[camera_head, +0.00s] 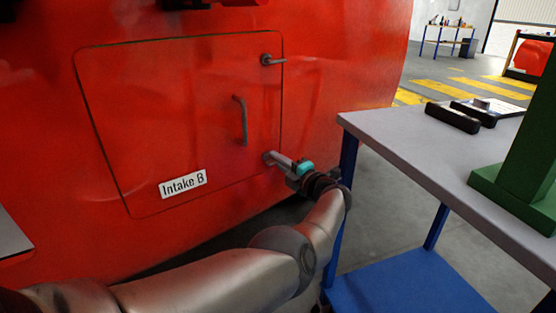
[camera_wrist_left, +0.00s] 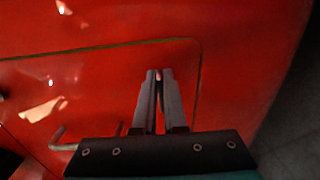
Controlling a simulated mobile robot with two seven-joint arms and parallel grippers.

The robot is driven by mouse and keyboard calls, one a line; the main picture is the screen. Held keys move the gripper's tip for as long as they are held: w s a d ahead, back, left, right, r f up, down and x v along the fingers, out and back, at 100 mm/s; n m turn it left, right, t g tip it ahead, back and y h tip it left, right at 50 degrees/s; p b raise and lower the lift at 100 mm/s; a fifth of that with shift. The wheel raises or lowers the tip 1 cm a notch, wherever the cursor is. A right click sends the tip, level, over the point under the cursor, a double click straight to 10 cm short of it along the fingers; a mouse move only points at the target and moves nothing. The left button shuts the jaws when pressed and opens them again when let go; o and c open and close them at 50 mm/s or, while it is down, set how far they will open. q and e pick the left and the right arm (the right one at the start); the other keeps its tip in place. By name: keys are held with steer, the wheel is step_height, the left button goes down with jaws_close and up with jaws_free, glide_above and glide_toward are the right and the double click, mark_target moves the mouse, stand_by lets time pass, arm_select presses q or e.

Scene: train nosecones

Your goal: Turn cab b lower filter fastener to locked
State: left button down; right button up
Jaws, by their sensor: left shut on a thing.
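The lower filter fastener (camera_wrist_left: 158,75) is a small part at the lower right corner of the red hatch (camera_head: 190,115) marked "Intake B". My left gripper (camera_head: 270,158) reaches it from the right in the head view, and its fingers cover most of it. In the left wrist view my left gripper (camera_wrist_left: 158,76) has its fingertips close together around the fastener, shut on it. How the fastener is turned cannot be made out. The upper fastener (camera_head: 271,60) sits at the upper right corner, with its lever pointing right. My right gripper is not in view.
A bar handle (camera_head: 241,120) stands out from the hatch between the two fasteners. A grey-topped table with blue legs (camera_head: 400,135) stands close to the right of my left arm. It holds dark flat items (camera_head: 453,117) and a green stand (camera_head: 515,185).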

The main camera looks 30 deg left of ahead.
arm_select(q)
steer(key=shift+f+m, duration=0.1)
steer(key=shift+m, duration=0.3)
steer(key=c, duration=1)
jaws_free()
